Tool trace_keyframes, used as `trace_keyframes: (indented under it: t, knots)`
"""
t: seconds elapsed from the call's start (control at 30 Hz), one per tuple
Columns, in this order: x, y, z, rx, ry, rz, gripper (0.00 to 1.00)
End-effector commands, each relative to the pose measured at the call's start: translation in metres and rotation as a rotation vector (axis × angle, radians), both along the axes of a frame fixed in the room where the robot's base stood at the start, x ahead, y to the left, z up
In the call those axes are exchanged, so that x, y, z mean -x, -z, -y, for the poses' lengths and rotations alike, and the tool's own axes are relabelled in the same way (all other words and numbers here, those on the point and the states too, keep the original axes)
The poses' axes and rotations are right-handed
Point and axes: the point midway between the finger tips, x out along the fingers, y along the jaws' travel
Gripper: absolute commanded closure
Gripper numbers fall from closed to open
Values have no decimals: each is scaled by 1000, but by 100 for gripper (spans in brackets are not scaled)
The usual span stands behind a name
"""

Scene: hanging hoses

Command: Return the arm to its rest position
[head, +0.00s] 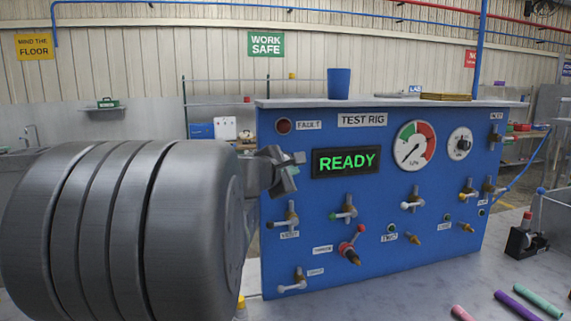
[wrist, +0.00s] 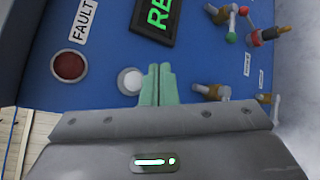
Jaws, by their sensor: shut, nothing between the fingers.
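My gripper (head: 284,170) is in front of the upper left part of the blue test rig panel (head: 365,265) in the head view. In the wrist view my gripper (wrist: 157,85) shows its two greenish fingers shut together with nothing between them. A round white button or knob (wrist: 130,81) is just left of the fingertips there; I cannot tell whether they touch it. The red fault lamp (head: 283,126) is dark. The display (head: 346,162) reads READY in green. My large grey arm link fills the left of the head view and hides part of the bench.
Several valves with handles and brass ports, such as the red-handled one (head: 350,245), stick out of the panel. A blue cup (head: 339,83) stands on the rig's top. Coloured hose pieces, including a purple one (head: 521,304), lie on the grey bench at right, near a black block (head: 523,241).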

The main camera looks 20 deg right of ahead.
Motion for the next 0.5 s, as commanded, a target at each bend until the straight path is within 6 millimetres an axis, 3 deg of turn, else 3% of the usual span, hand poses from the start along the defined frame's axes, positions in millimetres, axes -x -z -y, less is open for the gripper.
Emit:
trace_keyframes:
  t: [0.23, 0.5]
  knots:
    - [-3, -1, 0, 1, 0, -1, 100]
    - [-21, -5, 2, 0, 2, -3, 100]
